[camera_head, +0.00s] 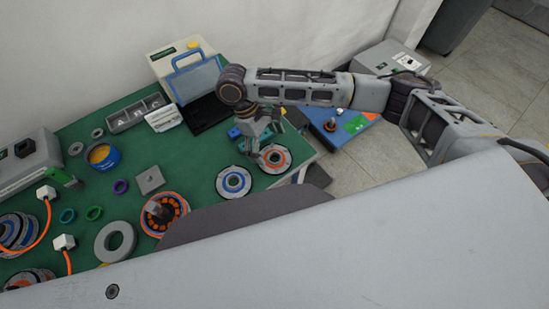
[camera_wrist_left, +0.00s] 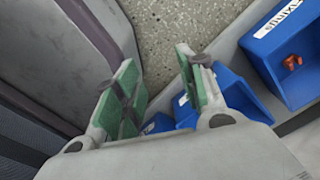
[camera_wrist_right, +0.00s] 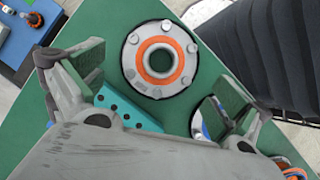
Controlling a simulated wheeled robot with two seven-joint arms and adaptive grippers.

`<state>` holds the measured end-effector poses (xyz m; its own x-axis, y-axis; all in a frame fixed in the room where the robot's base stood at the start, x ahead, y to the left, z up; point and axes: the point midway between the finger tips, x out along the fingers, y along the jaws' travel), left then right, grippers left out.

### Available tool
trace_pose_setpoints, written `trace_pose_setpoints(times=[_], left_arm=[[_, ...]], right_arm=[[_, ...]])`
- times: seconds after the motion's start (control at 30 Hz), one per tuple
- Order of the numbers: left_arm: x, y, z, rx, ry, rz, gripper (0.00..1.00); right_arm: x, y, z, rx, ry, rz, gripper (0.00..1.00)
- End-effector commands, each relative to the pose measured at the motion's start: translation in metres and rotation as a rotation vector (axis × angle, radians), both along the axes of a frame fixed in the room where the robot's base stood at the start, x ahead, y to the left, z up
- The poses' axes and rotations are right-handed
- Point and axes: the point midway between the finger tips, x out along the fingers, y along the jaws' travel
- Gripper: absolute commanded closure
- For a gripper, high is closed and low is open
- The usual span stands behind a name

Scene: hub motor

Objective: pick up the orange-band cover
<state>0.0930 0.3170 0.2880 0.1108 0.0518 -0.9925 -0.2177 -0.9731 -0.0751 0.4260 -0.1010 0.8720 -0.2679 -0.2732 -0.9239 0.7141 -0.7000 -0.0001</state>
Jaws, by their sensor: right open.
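The orange-band cover (camera_head: 274,159) is a round grey disc with an orange ring and a centre hole. It lies flat near the right end of the green table mat. In the right wrist view the whole cover (camera_wrist_right: 132,69) shows beyond my fingers. My right gripper (camera_head: 263,147) is open and empty above it, with its fingers apart; they also show in the right wrist view (camera_wrist_right: 155,82). My left gripper (camera_wrist_left: 160,78) is open and empty, away from the table top in the left wrist view; the head view does not show it.
A blue-band cover (camera_head: 233,182) lies left of the orange-band one. A blue block with holes (camera_wrist_right: 125,106) lies close to the cover. A motor part with orange coils (camera_head: 165,212) stands farther left. Blue bins (camera_wrist_left: 283,52) are beside my left gripper.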

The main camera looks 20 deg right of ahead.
Motion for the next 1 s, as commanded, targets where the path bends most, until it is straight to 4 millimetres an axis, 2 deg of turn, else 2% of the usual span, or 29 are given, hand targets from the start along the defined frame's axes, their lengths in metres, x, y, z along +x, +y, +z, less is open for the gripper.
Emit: trace_pose_setpoints(times=[0.23, 0.4, 0.9, 0.93, 1.0], left_arm=[[0.016, 0.0, 0.0, -0.001, -0.018, 0.0, 0.6], [0.018, -0.001, 0.0, -0.001, -0.021, 0.0, 0.6], [-0.002, 0.002, -0.002, 0.002, 0.002, -0.001, 0.6], [-0.003, 0.002, -0.002, 0.003, 0.003, -0.001, 0.6], [-0.003, 0.002, -0.002, 0.002, 0.003, -0.001, 0.6]], right_arm=[[-0.008, -0.006, -0.026, -0.001, 0.001, 0.0, 0.0], [-0.012, -0.01, -0.038, -0.001, 0.0, 0.0, 0.0], [-0.013, -0.01, -0.04, 0.0, 0.0, 0.001, 0.0], [-0.013, -0.01, -0.04, 0.0, 0.0, 0.001, 0.01], [-0.013, -0.01, -0.04, 0.0, 0.0, 0.001, 0.1]])
